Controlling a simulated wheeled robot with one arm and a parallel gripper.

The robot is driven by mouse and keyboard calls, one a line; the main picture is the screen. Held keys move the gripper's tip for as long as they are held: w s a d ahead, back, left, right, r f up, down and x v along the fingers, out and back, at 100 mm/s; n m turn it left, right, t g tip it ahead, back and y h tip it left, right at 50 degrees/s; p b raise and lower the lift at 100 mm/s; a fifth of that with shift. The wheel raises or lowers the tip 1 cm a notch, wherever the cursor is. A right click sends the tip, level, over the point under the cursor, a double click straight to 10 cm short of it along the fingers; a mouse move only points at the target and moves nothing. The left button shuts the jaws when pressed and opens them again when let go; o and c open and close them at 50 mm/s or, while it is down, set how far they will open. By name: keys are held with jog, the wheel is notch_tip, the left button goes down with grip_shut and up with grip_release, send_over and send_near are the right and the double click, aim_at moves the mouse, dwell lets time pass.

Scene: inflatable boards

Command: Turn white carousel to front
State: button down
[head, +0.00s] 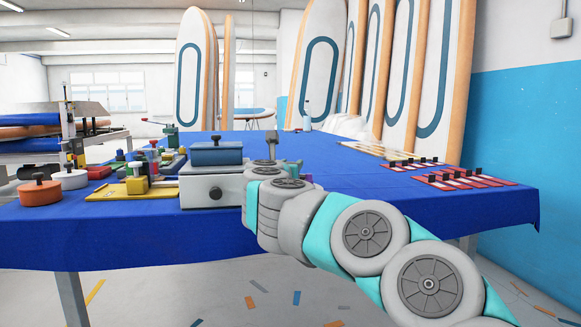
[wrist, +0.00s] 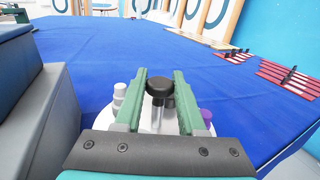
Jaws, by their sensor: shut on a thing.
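The white carousel (wrist: 147,112) is in the wrist view, low in the middle, partly hidden by my gripper. A black knob (wrist: 159,88) stands on a post at its centre. Small whitish bottles (wrist: 119,95) show at its left and a purple-topped one (wrist: 206,115) at its right. My gripper (wrist: 160,75) has its two green fingers on either side of the knob and is shut on it. In the head view my arm hides most of the carousel; a bit of purple (head: 308,178) shows beside the wrist. Which side of the carousel faces front, I cannot tell.
A grey box (head: 212,187) with a blue block (head: 216,153) on top stands close left of my gripper. Orange (head: 40,192) and white (head: 71,180) round containers lie farther left. Red racks (head: 462,177) lie at right. The blue table (head: 345,180) is clear between.

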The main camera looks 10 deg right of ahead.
jog(key=shift+m+g+h, duration=0.4)
jog(key=shift+m+h, duration=0.2)
jog(key=shift+h, duration=0.2)
jog(key=c, duration=0.5)
grip_release()
jog(key=b+v, duration=0.1)
jog(key=v, duration=0.6)
jog(key=shift+a, duration=0.1)
jog(key=shift+s, duration=0.3)
